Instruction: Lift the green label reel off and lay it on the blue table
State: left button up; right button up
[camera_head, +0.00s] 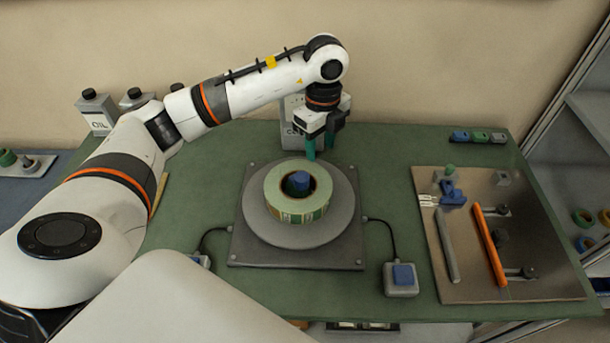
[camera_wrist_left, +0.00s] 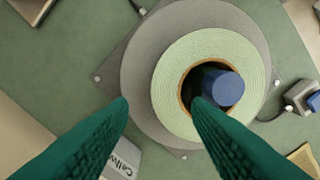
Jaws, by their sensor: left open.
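The green label reel (camera_head: 298,210) lies flat on a round grey turntable (camera_head: 262,228) on the green bench. A blue hub (camera_head: 299,181) stands up in its hole. My left gripper (camera_head: 321,152) is open and empty above the reel's far edge, fingers pointing down. In the left wrist view the pale green reel (camera_wrist_left: 170,80) and blue hub (camera_wrist_left: 222,88) show beyond the fingers (camera_wrist_left: 160,102). There one fingertip overlaps the hole's edge and the other lies outside the reel. The blue table (camera_head: 22,203) is at the far left, partly hidden by my arm. My right gripper is out of view.
A grey box with a blue button (camera_head: 402,277) sits right of the turntable, joined by a cable. A brown board (camera_head: 465,270) holds an orange bar (camera_head: 488,245) and tools. Oil cans (camera_head: 97,108) stand at the back left. A white container is behind my gripper. Shelves are at right.

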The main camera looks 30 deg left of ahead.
aim_at(316, 171)
pick_arm(q)
jog(key=f, duration=0.1)
jog(key=s+f+p, duration=0.1)
jog(key=f, duration=0.1)
jog(key=shift+f, duration=0.3)
jog(key=shift+w+f, duration=0.1)
jog(key=shift+f, duration=0.2)
jog(key=shift+w+f, duration=0.1)
jog(key=shift+f, duration=0.25)
notch_tip(316, 171, down, 4)
jog(key=shift+a+r+p, duration=0.15)
jog(key=shift+r+p, duration=0.1)
jog(key=shift+p, duration=0.7)
jog(key=shift+f, duration=0.6)
grip_shut()
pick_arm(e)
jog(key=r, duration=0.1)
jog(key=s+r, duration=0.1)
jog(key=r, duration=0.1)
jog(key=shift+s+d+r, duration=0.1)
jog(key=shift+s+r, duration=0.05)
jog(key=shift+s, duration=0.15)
